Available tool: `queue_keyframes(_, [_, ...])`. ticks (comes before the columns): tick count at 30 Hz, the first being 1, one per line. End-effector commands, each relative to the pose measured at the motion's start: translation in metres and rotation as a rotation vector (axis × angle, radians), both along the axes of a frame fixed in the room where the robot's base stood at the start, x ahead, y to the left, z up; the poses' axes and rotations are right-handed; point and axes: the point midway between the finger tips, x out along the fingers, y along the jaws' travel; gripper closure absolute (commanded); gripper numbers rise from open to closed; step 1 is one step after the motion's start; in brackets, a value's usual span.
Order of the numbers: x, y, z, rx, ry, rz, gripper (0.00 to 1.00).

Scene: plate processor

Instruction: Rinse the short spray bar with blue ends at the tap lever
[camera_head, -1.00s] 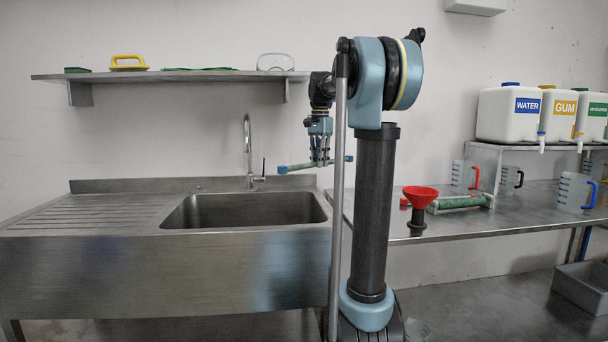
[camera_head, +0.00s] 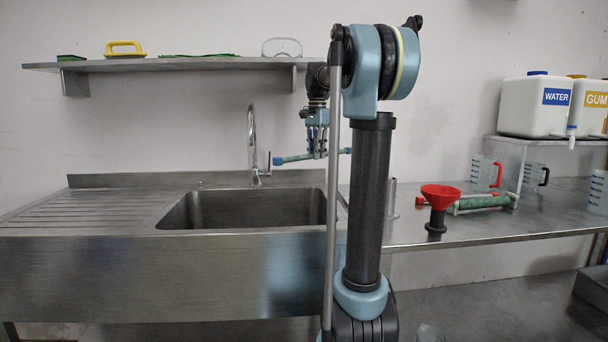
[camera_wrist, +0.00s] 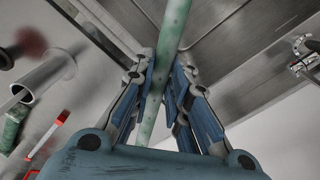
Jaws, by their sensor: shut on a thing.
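My gripper (camera_head: 319,152) is shut on the short green spray bar (camera_head: 297,158) with blue ends and holds it level in the air, right of the tap. A tap part (camera_wrist: 305,52) shows at the wrist view's right edge.
On the right bench (camera_head: 410,238) stand a red funnel (camera_head: 440,192), green rollers (camera_head: 480,204) and jugs (camera_head: 486,172). A water container (camera_head: 535,110) stands on a raised rack. A wall shelf (camera_head: 180,64) runs above the sink. The drainboard (camera_head: 80,212) is clear.

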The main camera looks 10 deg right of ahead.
Motion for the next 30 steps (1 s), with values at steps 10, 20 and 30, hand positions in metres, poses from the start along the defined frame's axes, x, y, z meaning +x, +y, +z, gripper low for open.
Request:
queue_keyframes(10, [-0.059, 0.038, -0.033, 0.0, 0.001, -0.384, 1.0])
queue_keyframes(20, [-0.091, 0.055, -0.053, -0.001, 0.001, -0.613, 1.0])
queue_keyframes(30, [-0.075, 0.062, -0.057, -0.001, 0.001, -0.623, 1.0])
